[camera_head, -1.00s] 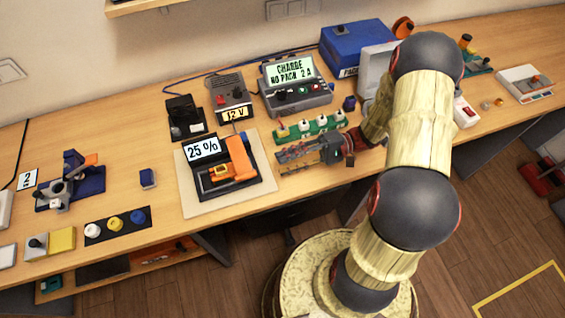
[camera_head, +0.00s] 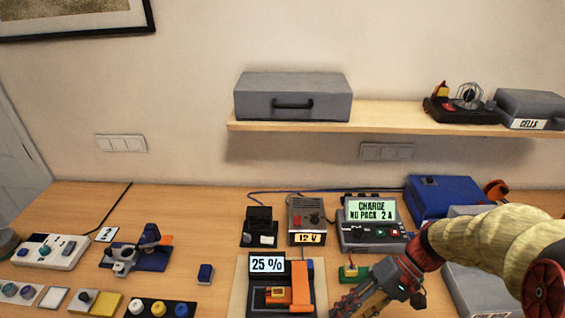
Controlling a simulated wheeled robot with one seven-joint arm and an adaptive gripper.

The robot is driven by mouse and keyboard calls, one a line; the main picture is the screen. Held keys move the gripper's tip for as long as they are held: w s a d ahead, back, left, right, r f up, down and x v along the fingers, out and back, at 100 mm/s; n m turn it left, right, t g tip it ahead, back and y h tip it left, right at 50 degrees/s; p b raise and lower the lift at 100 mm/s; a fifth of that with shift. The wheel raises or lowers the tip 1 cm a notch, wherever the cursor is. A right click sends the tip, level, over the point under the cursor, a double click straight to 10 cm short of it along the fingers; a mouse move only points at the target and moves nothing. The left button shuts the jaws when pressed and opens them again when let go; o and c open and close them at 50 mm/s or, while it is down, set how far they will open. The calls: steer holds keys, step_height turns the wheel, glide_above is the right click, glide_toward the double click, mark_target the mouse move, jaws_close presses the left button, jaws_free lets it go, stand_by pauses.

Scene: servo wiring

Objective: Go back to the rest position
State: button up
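My arm reaches in from the right. It partly covers the green board (camera_head: 351,272) and a grey box (camera_head: 470,288).
The charger (camera_head: 368,222) reads "CHARGE NO PACK 2 A". A 12 V supply (camera_head: 307,220) and a blue box (camera_head: 440,197) stand on the bench. A shelf (camera_head: 390,116) above holds a grey case (camera_head: 293,96). The bench's left rear (camera_head: 70,205) has free room.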

steer(key=s+d+r+t+h, duration=0.1)
steer(key=d+r+t+h, duration=0.1)
steer(key=r+t+h, duration=0.2)
steer(key=s+d+r+t+h, duration=0.2)
steer(key=r+t+h, duration=0.2)
steer(key=r, duration=0.5)
steer(key=shift+r+n+t+h, duration=0.3)
steer(key=shift+r+t+h, duration=0.1)
steer(key=shift+t, duration=0.2)
